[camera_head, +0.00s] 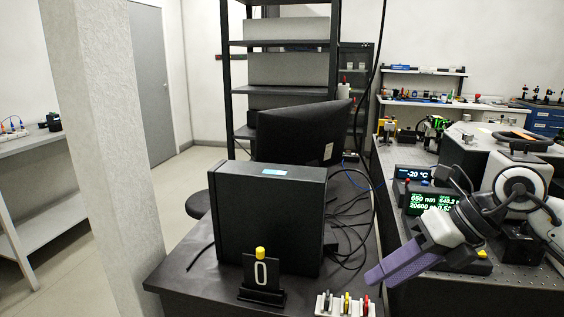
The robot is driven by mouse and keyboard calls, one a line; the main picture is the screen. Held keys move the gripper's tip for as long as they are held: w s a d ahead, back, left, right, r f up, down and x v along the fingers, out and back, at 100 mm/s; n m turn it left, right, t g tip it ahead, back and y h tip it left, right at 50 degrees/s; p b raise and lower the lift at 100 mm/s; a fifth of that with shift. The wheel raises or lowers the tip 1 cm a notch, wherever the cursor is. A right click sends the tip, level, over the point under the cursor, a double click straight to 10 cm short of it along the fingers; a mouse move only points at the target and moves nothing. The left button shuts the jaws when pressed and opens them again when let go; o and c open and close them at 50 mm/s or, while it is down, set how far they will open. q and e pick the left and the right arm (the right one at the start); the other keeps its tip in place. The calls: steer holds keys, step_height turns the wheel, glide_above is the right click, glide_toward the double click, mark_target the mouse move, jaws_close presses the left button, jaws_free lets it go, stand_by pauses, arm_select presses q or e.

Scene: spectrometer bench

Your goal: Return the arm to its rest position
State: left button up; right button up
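My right arm comes in from the right edge. Its gripper (378,274), with long purple fingers, points down and left over the gap between the black desk and the optical bench. The fingers are seen side-on and overlap, so their opening does not show. No object is visible at their tips. My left arm and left gripper are out of view.
A black box (268,218) and monitor (300,132) stand on the black desk (190,272). A yellow-topped holder marked 0 (262,276) and a white rack (345,304) are at its front. Lit displays (432,201) stand on the perforated bench (440,286) beside my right arm.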

steer(key=s+a+m+y, duration=0.2)
steer(key=s+a+y, duration=0.1)
steer(key=a+y, duration=0.4)
steer(key=s+a+m+y, duration=0.2)
steer(key=s+a+y, duration=0.15)
steer(key=a, duration=0.55)
steer(key=w+d+f+m+t+h, duration=0.1)
steer(key=d+f+m+t+h, duration=0.55)
steer(key=m, duration=0.65)
steer(key=w+d+f+m+t+h, duration=0.2)
steer(key=d+f+m+t+h, duration=0.15)
steer(key=f+m+t, duration=0.55)
steer(key=s+d+f+m+g+h, duration=0.1)
steer(key=s+f+m+g+h, duration=0.1)
steer(key=s+f+m+g, duration=0.3)
steer(key=s+d+f+m+g+h, duration=0.2)
steer(key=s+f+m+g, duration=0.2)
steer(key=s+f, duration=1)
step_height(320, 180, down, 3)
steer(key=shift+f+m+g+h, duration=0.1)
steer(key=shift+m+g+h, duration=0.25)
steer(key=shift+m, duration=0.65)
steer(key=shift+d, duration=0.1)
steer(key=shift+c, duration=0.4)
